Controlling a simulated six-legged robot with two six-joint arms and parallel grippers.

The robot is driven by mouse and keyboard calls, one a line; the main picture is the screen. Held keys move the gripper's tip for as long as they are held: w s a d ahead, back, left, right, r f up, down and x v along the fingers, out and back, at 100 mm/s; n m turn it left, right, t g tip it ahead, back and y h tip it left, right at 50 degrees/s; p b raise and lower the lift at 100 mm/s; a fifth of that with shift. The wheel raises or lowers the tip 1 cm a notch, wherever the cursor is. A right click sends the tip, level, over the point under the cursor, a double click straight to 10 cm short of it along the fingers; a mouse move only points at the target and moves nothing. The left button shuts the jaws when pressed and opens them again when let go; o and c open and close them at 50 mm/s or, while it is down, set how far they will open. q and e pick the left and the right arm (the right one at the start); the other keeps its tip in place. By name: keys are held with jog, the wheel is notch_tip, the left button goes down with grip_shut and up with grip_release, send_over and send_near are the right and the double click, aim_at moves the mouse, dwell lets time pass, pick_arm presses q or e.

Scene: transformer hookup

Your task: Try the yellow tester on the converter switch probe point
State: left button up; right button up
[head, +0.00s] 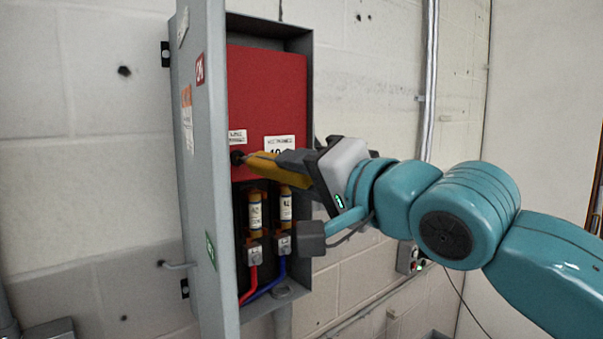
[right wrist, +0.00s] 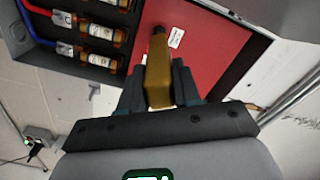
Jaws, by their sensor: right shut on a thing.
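My right gripper (head: 300,167) is shut on the yellow tester (head: 264,167), a yellow-orange body with a narrow tip. In the head view the tester points left, its tip at or very near a dark round point (head: 237,157) on the red panel (head: 266,95) inside the grey switch box. I cannot tell for sure whether they touch. In the right wrist view the tester (right wrist: 159,72) sits between the fingers (right wrist: 160,90), its far end at a dark spot on the red panel (right wrist: 205,30). My left gripper does not show.
The grey box door (head: 203,200) stands open at the left. Below the panel are fuses (head: 255,212) with red (head: 249,287) and blue (head: 268,285) cables. A small control box (head: 409,257) and a conduit (head: 429,80) are on the wall at the right.

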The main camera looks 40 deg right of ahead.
jog(key=shift+s+f+b, duration=0.1)
jog(key=shift+s+b, duration=0.35)
jog(key=shift+s, duration=0.2)
jog(key=shift+s+d+b, duration=0.15)
jog(key=shift+s+b, duration=0.05)
jog(key=shift+s, duration=1.15)
jog(key=shift+s+d+b, duration=0.1)
jog(key=shift+s+b, duration=0.05)
jog(key=shift+s, duration=1.2)
